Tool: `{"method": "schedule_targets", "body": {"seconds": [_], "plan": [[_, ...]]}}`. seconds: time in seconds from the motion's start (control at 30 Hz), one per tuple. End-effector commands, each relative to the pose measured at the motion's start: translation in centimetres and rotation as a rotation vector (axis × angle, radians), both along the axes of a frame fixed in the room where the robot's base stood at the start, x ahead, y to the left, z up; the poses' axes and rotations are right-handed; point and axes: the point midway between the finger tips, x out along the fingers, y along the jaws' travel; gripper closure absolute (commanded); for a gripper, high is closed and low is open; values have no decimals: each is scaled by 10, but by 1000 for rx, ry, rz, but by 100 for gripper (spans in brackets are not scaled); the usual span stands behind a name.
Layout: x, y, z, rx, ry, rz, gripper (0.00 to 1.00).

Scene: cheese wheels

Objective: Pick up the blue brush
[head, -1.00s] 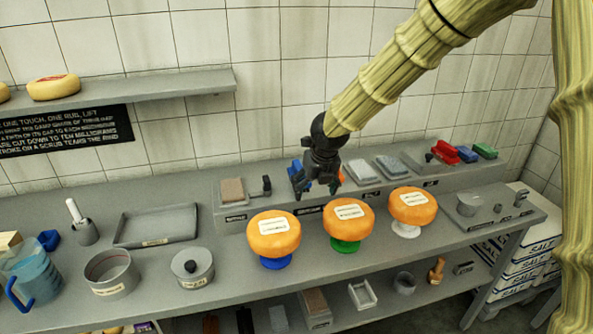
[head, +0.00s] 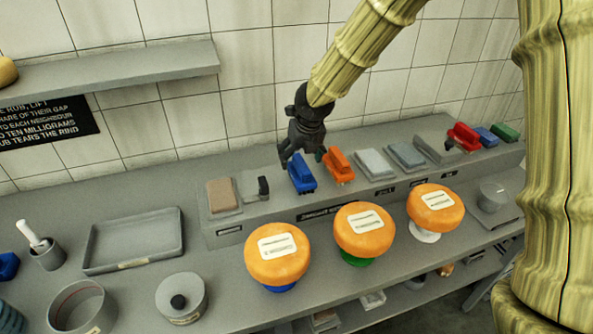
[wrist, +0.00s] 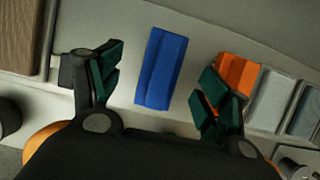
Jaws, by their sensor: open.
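The blue brush (head: 301,173) sits on the raised grey ledge (head: 330,200) at the back of the counter. My gripper (head: 303,158) is just above and behind it, with its fingers pointing down. In the wrist view the blue brush (wrist: 162,68) lies between and beyond the two spread dark green fingertips (wrist: 160,88). My gripper is open and empty. I see a gap on both sides of the brush. An orange brush (head: 339,167) stands close to the right of the blue one and shows behind the right finger in the wrist view (wrist: 238,72).
A dark grey brush-like block (head: 262,187) and a brown block (head: 222,195) are left of the blue brush. Grey blocks (head: 375,163) and red (head: 463,138), blue and green brushes are to the right. Orange cheese wheels (head: 276,254) on stands are in front.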

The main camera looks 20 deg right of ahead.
Motion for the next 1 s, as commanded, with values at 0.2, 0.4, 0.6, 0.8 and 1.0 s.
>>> {"method": "schedule_targets", "body": {"seconds": [0.2,0.4,0.6,0.8,1.0], "plan": [[22,1,-28,-2,13,1,23],[31,3,-40,0,19,4,23],[34,-1,-56,-2,19,4,23],[43,-2,-79,-2,20,5,23],[46,-2,-87,0,19,4,23]]}}
